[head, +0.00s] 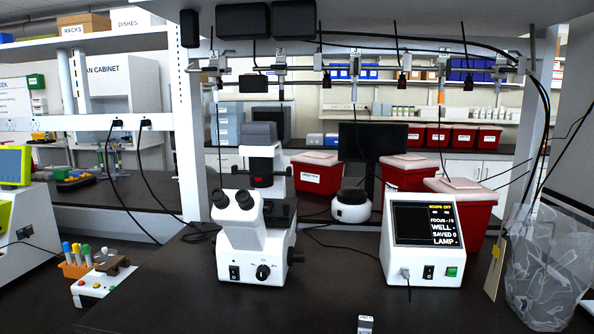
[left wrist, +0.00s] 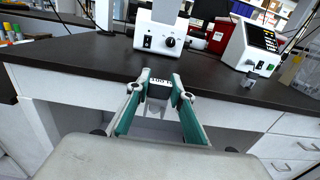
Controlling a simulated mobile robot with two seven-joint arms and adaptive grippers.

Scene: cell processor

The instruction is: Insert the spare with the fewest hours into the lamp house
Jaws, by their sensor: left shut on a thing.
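My left gripper (left wrist: 157,92) is shut on a small grey-and-black spare (left wrist: 158,92), held in front of the counter's front edge. My right gripper is in neither view.
The control box (head: 423,240) right of the microscope shows "SCOPE OFF" and "LAMP -". A round white device (head: 351,207), red bins (head: 316,172) and a clear bag (head: 545,270) stand around. A tube rack (head: 77,266) is at left. Counter (head: 320,300) before the microscope is mostly clear.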

